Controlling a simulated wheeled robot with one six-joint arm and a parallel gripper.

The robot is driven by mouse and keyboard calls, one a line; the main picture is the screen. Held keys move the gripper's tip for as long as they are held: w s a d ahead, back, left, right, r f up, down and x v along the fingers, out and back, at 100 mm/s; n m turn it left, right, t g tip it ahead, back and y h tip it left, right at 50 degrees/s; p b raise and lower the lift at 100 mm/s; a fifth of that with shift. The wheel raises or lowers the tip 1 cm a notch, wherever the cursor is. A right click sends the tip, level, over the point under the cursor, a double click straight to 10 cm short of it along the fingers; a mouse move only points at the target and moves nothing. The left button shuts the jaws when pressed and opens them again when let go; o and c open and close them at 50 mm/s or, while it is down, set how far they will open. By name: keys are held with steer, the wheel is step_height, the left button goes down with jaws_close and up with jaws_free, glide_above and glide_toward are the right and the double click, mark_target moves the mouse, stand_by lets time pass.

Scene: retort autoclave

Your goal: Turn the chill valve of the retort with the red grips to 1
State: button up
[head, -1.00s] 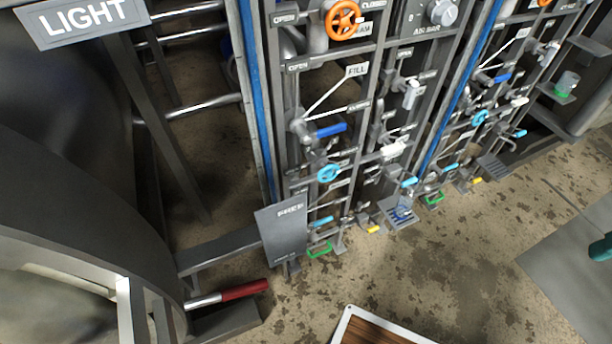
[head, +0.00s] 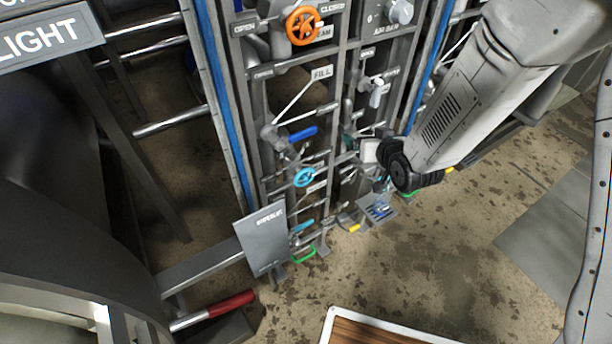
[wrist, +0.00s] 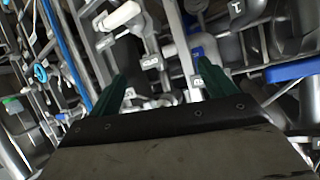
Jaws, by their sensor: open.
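A red grip (head: 230,303) on a metal bar shows at the lower left of the head view, beside the large grey vessel. The light-blue wheel's label is too small to read, and I cannot tell which valve is the chill valve. My gripper (wrist: 160,88) is open in the wrist view, its dark green fingers apart with pipes and small tags beyond. In the head view it is mostly hidden by my wrist, right of the light-blue wheel.
A blue upright (head: 226,110) bounds the rack at left. The floor in front is clear around a white-edged wooden board (head: 385,330).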

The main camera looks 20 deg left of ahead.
steer(key=s+a+f+n+y, duration=0.1)
steer(key=s+a+f+y, duration=0.25)
steer(key=a+f, duration=0.3)
steer(key=t+y, duration=0.1)
steer(key=y, duration=0.2)
glide_toward(306, 178)
steer(key=x, duration=0.4)
steer(key=shift+n, duration=0.3)
steer(key=x, duration=0.7)
steer(key=shift+d+f, duration=0.1)
steer(key=shift+f, duration=0.05)
steer(key=c, duration=1)
